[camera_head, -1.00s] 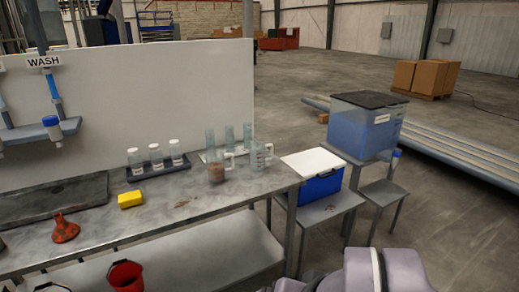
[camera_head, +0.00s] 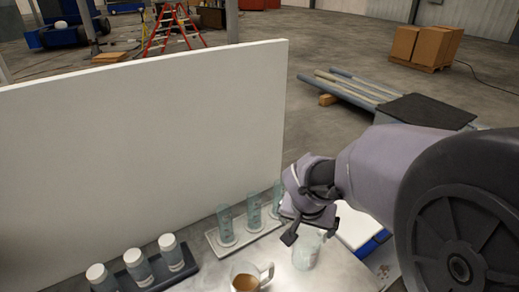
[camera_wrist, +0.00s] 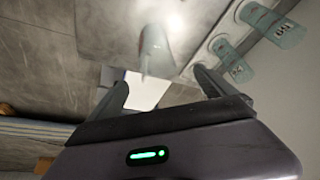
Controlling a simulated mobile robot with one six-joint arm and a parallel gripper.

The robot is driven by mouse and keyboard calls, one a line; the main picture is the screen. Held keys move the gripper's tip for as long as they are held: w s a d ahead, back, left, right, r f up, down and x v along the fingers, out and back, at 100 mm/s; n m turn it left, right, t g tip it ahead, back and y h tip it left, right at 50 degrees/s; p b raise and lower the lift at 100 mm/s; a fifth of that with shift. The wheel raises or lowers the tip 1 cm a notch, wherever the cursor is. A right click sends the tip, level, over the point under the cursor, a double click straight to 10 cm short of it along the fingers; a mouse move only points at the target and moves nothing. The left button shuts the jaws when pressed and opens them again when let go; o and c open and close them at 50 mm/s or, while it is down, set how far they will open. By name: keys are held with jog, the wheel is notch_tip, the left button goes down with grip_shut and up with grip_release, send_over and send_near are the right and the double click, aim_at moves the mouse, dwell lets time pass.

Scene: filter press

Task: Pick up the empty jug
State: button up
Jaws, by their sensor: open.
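The empty jug (camera_head: 305,254) is clear and stands upright on the metal bench, just below my gripper (camera_head: 308,231). My gripper partly covers its top in the head view. In the wrist view a blurred clear jug (camera_wrist: 156,50) shows beyond the gap between my two dark fingers. My gripper (camera_wrist: 161,84) is open and empty, and I cannot tell how far it is from the rim. A second jug (camera_head: 246,277) with brown liquid stands to the left, its handle on the right.
Clear cylinders on a white tray (camera_head: 226,248) stand close behind the jugs, near a white back panel (camera_head: 140,140). White-capped bottles in a dark rack (camera_head: 145,279) are at left. A white cooler lid (camera_head: 355,226) lies right of the bench.

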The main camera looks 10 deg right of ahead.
jog(key=b, duration=0.5)
send_near(308, 245)
jog(key=x, duration=0.2)
jog(key=b+x, duration=0.1)
jog(key=x, duration=0.1)
jog(key=s+b+x, duration=0.1)
jog(key=x, duration=0.1)
jog(key=shift+a+f, duration=0.15)
jog(key=shift+a, duration=0.1)
jog(key=shift+w, duration=0.2)
jog(key=shift+s, duration=0.1)
jog(key=shift+c, duration=1)
jog(key=c, duration=1.3)
